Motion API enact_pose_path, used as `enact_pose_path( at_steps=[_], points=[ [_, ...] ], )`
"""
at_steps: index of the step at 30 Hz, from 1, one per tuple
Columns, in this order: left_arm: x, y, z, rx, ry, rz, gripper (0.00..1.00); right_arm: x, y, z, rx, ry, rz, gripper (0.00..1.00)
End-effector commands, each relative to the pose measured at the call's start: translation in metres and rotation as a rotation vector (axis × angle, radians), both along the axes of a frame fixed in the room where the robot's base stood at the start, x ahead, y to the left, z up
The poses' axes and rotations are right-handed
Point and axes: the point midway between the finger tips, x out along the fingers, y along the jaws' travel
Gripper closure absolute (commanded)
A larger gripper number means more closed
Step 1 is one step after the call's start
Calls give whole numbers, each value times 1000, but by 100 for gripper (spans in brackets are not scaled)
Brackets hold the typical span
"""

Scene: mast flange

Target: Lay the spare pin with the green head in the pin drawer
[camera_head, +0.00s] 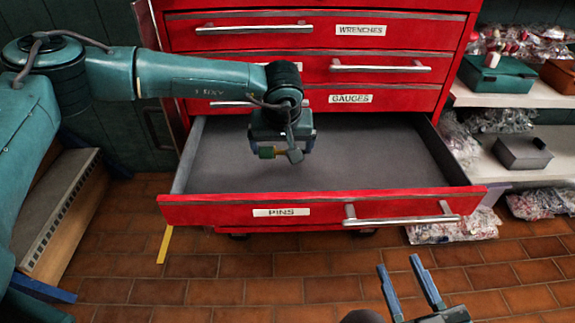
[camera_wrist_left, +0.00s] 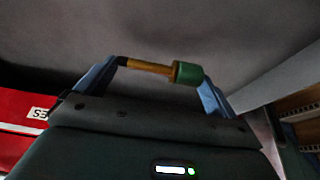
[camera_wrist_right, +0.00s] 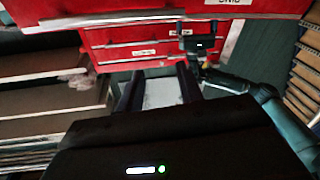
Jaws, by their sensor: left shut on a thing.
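The spare pin (camera_head: 267,152) has a brass-coloured shank; its green head (camera_wrist_left: 187,73) and dark tip show clearly in the left wrist view. My left gripper (camera_head: 281,151) is shut on the pin, end to end between its two blue fingers, with the pin lying roughly level. It hangs over the open pin drawer (camera_head: 335,207), labelled PINS. The drawer's grey floor looks bare; I cannot tell the exact height of the pin above it. My right gripper (camera_head: 398,264) is open and empty, in front of the drawer, low in the head view.
Shut drawers labelled WRENCHES (camera_head: 360,30) and GAUGES (camera_head: 351,98) are above and behind the open drawer. Shelves at the right hold a green box (camera_head: 497,76), a grey box (camera_head: 522,153) and bagged parts. Tiled floor in front is mostly clear.

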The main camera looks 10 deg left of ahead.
Motion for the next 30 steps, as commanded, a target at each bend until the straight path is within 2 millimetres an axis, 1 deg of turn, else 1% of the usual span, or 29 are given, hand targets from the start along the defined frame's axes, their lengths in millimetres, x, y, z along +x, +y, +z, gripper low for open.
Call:
enact_pose_path(
  at_steps=[4,9,11,18,23,24,26,30],
  points=[
    [0,0,-16,0,-2,0,30,0,1,-1,10,-10,6,64],
    [0,0,-45,0,0,0,30,2,2,-2,32,-11,11,64],
    [0,0,-52,1,-1,-1,30,2,2,-2,40,-12,12,64],
    [0,0,-52,-1,-2,-1,30,2,3,1,42,-13,13,64],
    [0,0,-57,-1,-1,0,30,2,3,-3,46,-10,13,64],
    [0,0,-56,-1,-1,0,4,3,3,-1,46,-10,14,64],
    [0,0,-56,-1,-1,0,0,3,3,-1,46,-10,14,64],
    [0,0,-56,-1,-1,0,0,2,3,0,48,-11,14,64]
  ],
)
